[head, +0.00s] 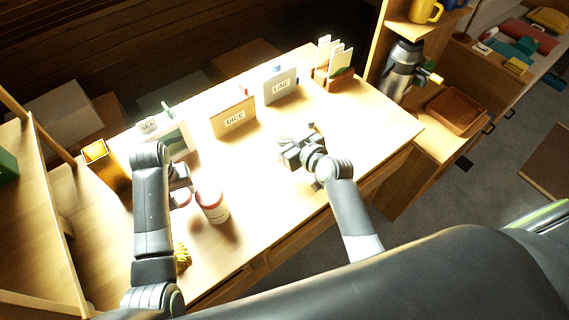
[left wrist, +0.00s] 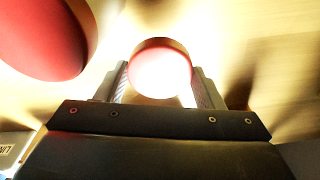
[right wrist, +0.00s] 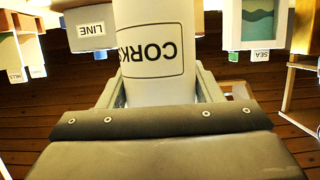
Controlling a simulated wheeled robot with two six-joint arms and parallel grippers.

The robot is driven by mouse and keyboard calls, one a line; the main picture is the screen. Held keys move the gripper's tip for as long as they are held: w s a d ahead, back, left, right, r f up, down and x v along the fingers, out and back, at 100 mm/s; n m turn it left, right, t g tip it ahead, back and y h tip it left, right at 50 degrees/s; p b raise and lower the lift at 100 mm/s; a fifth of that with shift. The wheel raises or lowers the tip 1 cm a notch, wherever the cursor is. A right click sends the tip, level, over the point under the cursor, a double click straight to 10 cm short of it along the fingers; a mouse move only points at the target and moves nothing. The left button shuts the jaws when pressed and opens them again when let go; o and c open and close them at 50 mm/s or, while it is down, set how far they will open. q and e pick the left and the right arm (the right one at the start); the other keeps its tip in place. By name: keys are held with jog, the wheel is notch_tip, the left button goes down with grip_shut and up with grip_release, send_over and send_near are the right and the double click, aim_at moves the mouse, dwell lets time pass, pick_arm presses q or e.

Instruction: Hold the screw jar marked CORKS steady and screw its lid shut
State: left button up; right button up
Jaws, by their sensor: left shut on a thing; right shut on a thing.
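The screw jar marked CORKS (right wrist: 155,50) stands between the fingers of my right gripper (right wrist: 160,95) in the right wrist view, its label upside down there. Its top is outside that view. In the head view my right gripper (head: 297,150) is over the middle of the table, and the pale jar is hard to make out in the glare. My left gripper (head: 182,186) is shut on a round red lid (left wrist: 160,72), seen between its fingers in the left wrist view. The lid also shows under that gripper in the head view (head: 182,200). The two grippers are well apart.
Another jar with a red lid (head: 212,207) stands close beside my left gripper. Boxes marked DICE (head: 233,118) and LINE (head: 281,86) stand at the back. A gold box (head: 97,152) is at left, yellow cord (head: 182,257) at front. The table's right part is clear.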

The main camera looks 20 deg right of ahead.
pick_arm(q)
jog(key=shift+f, duration=0.25)
pick_arm(e)
notch_tip(320, 180, down, 4)
jog(key=shift+f, duration=0.25)
pick_arm(q)
jog(key=shift+f+b, duration=0.4)
jog(key=shift+b, duration=0.25)
pick_arm(e)
jog(key=shift+f, duration=1.9)
pick_arm(q)
jog(key=shift+f, duration=0.1)
jog(key=shift+f, duration=0.15)
pick_arm(e)
jog(key=shift+f, duration=0.2)
jog(key=o, duration=1.4)
pick_arm(q)
jog(key=shift+r, duration=0.2)
pick_arm(e)
jog(key=shift+r, duration=0.15)
